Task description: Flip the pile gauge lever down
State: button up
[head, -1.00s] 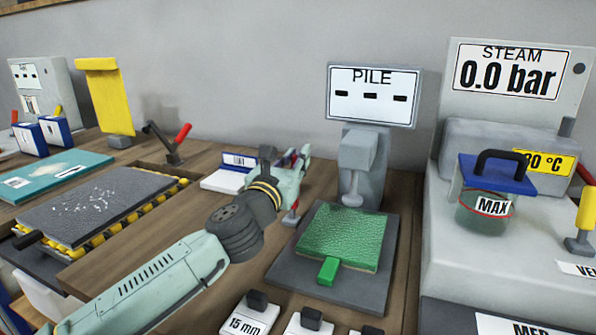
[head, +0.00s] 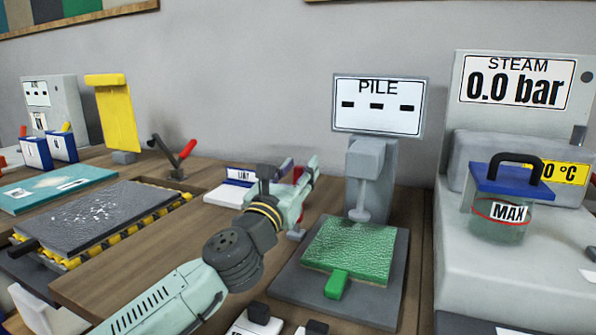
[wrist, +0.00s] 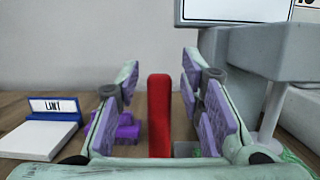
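The pile gauge (head: 372,160) is a grey stand with a "PILE" display of three dashes and a green pile sample (head: 345,245) on its dark base plate. Its red lever (wrist: 159,115) stands upright in the wrist view, between the two purple-padded fingers of my gripper (wrist: 160,78). The fingers are open, with a visible gap on each side of the lever. In the head view my gripper (head: 298,170) is left of the gauge column and hides most of the lever.
A "LINT" holder (head: 232,188) stands left of my gripper. A purple object (wrist: 125,130) sits behind the left finger. The steam unit (head: 500,270) with a blue-lidded jar (head: 505,205) is at right. A grey mat (head: 85,215) lies at left.

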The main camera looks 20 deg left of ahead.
jog(key=shift+s, duration=0.15)
jog(key=v, duration=1.1)
jog(key=shift+s, duration=0.35)
